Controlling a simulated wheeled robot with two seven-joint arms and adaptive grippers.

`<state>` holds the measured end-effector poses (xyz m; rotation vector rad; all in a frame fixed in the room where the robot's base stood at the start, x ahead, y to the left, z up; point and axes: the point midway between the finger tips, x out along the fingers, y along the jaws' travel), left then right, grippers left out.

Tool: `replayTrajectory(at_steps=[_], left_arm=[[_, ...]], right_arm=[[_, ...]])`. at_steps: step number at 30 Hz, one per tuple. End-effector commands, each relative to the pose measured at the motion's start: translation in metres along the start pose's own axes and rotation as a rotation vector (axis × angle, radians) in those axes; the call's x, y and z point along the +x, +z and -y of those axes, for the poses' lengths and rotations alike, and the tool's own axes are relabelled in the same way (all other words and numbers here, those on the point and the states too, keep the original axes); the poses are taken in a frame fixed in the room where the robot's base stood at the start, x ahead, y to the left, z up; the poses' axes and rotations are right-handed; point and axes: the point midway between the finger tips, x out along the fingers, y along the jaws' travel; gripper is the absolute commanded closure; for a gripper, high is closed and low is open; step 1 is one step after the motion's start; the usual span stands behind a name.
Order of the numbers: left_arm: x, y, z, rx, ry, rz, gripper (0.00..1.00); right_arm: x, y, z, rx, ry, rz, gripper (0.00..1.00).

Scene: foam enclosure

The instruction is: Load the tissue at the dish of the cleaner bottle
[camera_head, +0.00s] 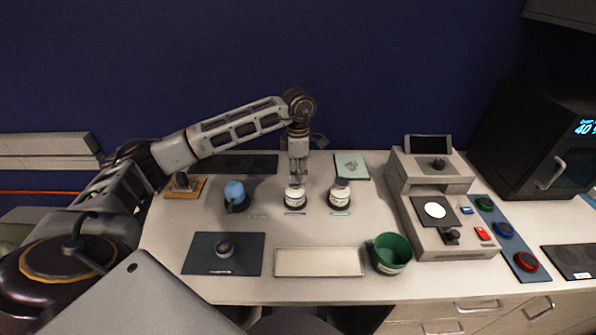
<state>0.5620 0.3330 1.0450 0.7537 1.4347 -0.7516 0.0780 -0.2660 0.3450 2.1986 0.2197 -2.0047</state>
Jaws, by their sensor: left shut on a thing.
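Which one is the cleaner bottle I cannot tell. A pale green pad (351,173) behind them bears small greyish marks or scraps; I cannot tell if these are tissue. My right gripper is not in view.
A blue-topped container (235,194) stands left of the bottles. In front lie a dark mat (201,262) with a small round object, a pale tray (319,262) and a green cup (390,252). A grey instrument (464,240) stands right. A dark blue wall closes the back.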

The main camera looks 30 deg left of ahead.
Motion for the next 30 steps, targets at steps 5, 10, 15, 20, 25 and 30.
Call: replayTrajectory(at_steps=[5,10,15,20,25,30], left_arm=[[0.0019,0.0000,0.0000,0.000,0.000,0.000,0.81],[0.0031,0.0000,0.0000,0.000,0.000,0.000,0.81],[0.0044,-0.0001,0.0000,0.000,0.000,0.000,0.81],[0.0055,0.0000,0.0000,0.000,0.000,0.000,0.81],[0.0068,-0.0001,0.0001,0.000,0.000,0.000,0.81],[0.0080,-0.0001,0.0000,0.000,0.000,0.000,0.81]], right_arm=[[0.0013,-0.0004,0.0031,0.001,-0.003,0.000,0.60],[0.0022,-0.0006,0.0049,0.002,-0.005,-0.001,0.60],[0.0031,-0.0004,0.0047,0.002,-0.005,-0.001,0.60],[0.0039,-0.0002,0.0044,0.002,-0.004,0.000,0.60],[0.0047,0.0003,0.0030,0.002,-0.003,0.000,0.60],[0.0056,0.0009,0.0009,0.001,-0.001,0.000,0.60]])
